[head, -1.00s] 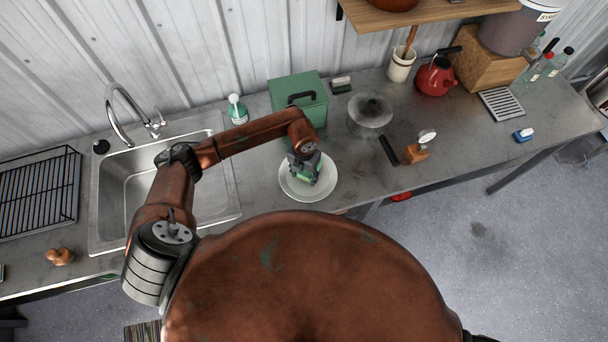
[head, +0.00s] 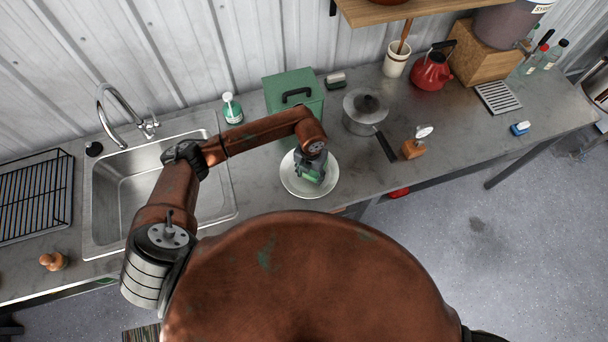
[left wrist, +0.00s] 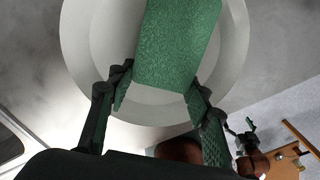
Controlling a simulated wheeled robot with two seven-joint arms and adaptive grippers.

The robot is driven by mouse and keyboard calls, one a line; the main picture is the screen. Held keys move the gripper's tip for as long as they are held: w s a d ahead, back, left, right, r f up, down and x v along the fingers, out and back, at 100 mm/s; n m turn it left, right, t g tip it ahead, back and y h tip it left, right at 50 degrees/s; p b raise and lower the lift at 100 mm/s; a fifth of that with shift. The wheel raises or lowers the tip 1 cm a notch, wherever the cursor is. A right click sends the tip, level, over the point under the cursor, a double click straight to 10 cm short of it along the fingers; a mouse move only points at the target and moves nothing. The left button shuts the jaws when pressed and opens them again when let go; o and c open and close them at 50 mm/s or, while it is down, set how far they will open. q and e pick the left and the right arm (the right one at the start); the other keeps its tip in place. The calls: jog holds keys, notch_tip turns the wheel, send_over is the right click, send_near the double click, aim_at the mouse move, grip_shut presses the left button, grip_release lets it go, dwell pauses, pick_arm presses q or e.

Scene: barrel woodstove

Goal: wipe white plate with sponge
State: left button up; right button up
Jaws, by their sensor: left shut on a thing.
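The white plate (head: 292,184) lies on the metal counter to the right of the sink. My left gripper (head: 310,172) is over the plate, pointing down. In the left wrist view my left gripper (left wrist: 155,105) is shut on a green sponge (left wrist: 178,45), which lies between its two fingers. The white plate (left wrist: 84,40) shows right behind the sponge there. I cannot tell whether the sponge touches the plate. In the head view the sponge (head: 309,178) is mostly hidden by the gripper.
A green box (head: 292,92) stands behind the plate. A lidded pot (head: 362,112) is to the right, its handle (head: 387,147) toward the front edge. The sink (head: 150,190) is to the left, with a soap bottle (head: 232,108) behind. A wooden-handled brush (head: 412,149) lies near the edge.

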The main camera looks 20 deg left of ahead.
pick_arm(q)
jog(key=shift+d, duration=0.1)
jog(key=shift+s+a, duration=0.2)
jog(key=shift+a, duration=0.7)
jog(key=shift+s+a, duration=0.15)
jog(key=shift+a, duration=0.75)
jog(key=shift+r, duration=0.1)
notch_tip(320, 180, up, 6)
jog(key=p, duration=0.3)
